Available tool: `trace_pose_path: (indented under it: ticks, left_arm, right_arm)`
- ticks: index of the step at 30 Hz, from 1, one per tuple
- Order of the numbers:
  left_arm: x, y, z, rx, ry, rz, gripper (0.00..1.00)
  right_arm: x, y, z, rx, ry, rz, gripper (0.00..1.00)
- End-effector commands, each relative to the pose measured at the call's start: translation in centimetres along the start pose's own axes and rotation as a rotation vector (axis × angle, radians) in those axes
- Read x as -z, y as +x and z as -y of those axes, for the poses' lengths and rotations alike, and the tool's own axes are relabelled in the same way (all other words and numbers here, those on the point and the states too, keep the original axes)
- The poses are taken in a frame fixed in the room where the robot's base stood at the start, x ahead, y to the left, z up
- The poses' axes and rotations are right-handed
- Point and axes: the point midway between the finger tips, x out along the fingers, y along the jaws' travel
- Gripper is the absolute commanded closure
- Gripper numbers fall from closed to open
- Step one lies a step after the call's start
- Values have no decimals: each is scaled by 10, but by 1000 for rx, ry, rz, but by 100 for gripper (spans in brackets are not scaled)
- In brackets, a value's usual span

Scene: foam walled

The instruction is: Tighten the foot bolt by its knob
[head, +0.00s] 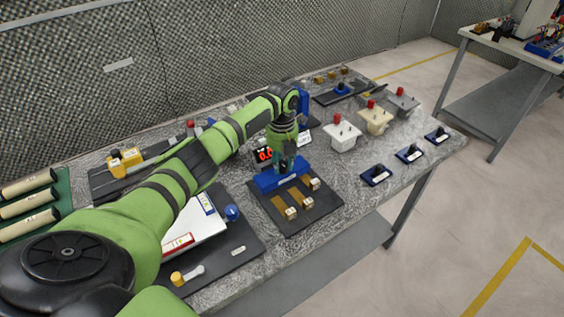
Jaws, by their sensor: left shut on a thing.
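My left gripper (284,163) points down at a blue block (268,182) on a dark board (290,228). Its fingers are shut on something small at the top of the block. This appears to be the foot bolt's knob, but the fingers and wrist mostly hide it. Brass-coloured strips run from the block toward the board's front edge. Small pale pieces sit on them, including one at the front left (292,213) and one in the middle (308,202). My right gripper is out of view.
To the right are boxes with red knobs (343,136) and small blue switch plates (376,175). Bare tabletop (350,200) shows right of the board.

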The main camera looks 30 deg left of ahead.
Motion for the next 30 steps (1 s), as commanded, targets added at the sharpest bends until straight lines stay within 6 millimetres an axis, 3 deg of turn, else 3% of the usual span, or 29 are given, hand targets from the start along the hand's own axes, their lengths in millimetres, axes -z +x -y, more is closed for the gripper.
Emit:
trace_pose_path:
  ticks: [11, 12, 13, 24, 30]
  left_arm:
    - [2, 1, 0, -1, 5, -7, 100]
    - [2, 1, 0, -1, 4, -7, 56]
    - [2, 1, 0, -1, 4, -7, 44]
    - [0, -1, 0, -1, 2, -2, 44]
    - [-1, -28, 0, 2, 2, 2, 44]
  right_arm:
    - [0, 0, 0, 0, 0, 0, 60]
    - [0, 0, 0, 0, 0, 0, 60]
    - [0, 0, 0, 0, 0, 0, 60]
    - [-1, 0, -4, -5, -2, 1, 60]
    - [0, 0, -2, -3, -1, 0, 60]
